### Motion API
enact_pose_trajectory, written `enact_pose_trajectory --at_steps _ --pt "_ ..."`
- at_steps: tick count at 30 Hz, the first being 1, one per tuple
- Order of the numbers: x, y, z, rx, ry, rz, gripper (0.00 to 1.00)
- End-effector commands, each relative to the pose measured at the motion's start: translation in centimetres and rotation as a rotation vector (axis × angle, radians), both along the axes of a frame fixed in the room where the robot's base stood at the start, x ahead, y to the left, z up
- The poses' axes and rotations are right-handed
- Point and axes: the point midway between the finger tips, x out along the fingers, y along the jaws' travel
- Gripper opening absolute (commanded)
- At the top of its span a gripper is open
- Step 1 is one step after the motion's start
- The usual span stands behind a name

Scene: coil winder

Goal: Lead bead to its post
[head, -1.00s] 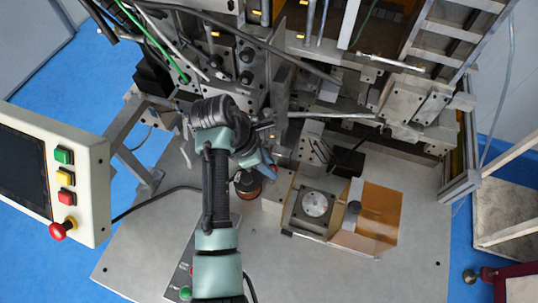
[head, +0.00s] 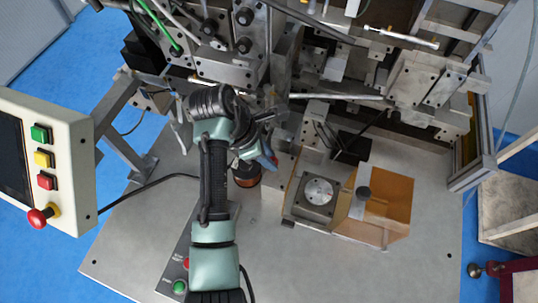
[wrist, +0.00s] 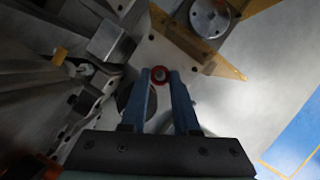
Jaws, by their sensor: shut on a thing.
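My gripper (wrist: 160,76) shows in the wrist view with two blue fingers shut on a small red bead (wrist: 160,72) with a pale centre. The bead sits right at the fingertips. In the head view my gripper (head: 268,160) is over the plate beside a copper-coloured coil (head: 246,175); the bead is hidden there. I cannot tell which part is the bead's post. No lead wire can be made out.
Machine blocks and rods crowd the back. A button panel (head: 44,150) is at left. The front plate (head: 320,270) is clear.

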Motion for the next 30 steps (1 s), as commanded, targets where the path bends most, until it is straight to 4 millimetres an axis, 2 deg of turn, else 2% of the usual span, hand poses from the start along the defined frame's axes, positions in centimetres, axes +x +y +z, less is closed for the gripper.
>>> enact_pose_trajectory --at_steps 8,29,30 --pt "0.0 0.0 -0.2 0.0 0.0 0.0 0.0" --pt "0.0 0.0 -2.3 0.0 0.001 0.0 0.0" --pt "0.0 0.0 -2.2 0.0 0.0 0.0 0.36"
